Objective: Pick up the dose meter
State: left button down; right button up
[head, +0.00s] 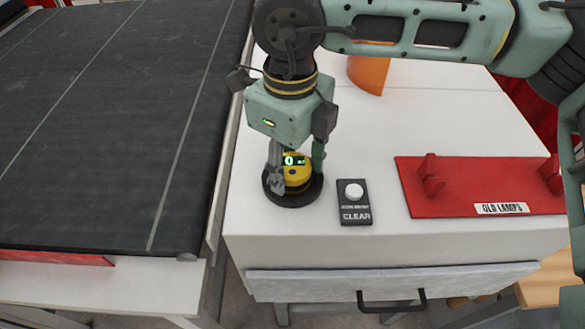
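The dose meter (297,173) is yellow with a dark display that shows a green 0. It sits upright on a round black base (293,200) on the white cabinet top. My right gripper (297,176) points down over it from above, with one finger at its left side and the other at its right side. The fingers partly cover the meter. I cannot tell whether they press on it or only stand close around it. My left gripper is not in view.
A black CLEAR button box (354,215) stands just right of the base. A red OLD LAMPS holder (455,195) lies farther right. An orange curved object (368,75) is behind. A dark conveyor belt (110,120) runs along the left. The cabinet drawer (330,282) is below.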

jog(key=c, duration=0.8)
jog(key=shift+r, duration=0.1)
jog(key=shift+c, duration=0.2)
